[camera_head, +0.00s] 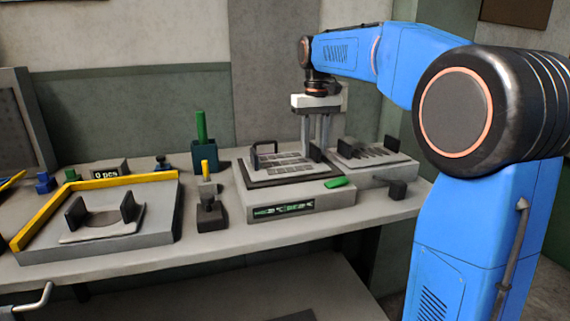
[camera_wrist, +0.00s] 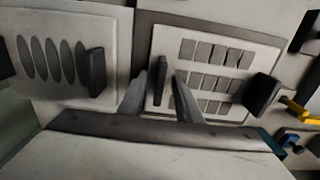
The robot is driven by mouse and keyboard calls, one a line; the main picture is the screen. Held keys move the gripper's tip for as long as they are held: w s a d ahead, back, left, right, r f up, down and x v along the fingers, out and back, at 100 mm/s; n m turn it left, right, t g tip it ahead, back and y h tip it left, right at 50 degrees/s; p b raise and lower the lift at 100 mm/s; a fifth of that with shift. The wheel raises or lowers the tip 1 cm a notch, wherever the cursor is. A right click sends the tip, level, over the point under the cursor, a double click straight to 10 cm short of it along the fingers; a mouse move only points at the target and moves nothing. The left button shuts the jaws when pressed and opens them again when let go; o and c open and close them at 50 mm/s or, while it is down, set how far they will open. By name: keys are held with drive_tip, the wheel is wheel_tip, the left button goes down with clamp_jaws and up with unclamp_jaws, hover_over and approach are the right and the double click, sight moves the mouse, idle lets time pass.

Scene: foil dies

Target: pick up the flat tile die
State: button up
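The flat tile die is a pale plate (camera_head: 283,172) with rows of grey rectangular tiles and a black upright handle at each end. It lies on a dark pad on a grey stand in the head view. In the wrist view the die (camera_wrist: 208,68) is right of centre. My gripper (camera_head: 316,142) points down over its right end in the head view. In the wrist view my gripper (camera_wrist: 159,82) is open, one finger on each side of a black handle (camera_wrist: 161,78), with gaps showing. Contact is not visible. The lower fingers are partly hidden in the head view.
An oval-pattern die (camera_head: 366,150) sits close on the right, also in the wrist view (camera_wrist: 112,35). A round-cutout die (camera_head: 80,234) sits in a yellow-edged station at left. A green piece (camera_head: 340,182) lies on the stand's front corner. A dark holder (camera_head: 210,157) stands behind left.

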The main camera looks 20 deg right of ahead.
clamp_jaws()
idle(1.4)
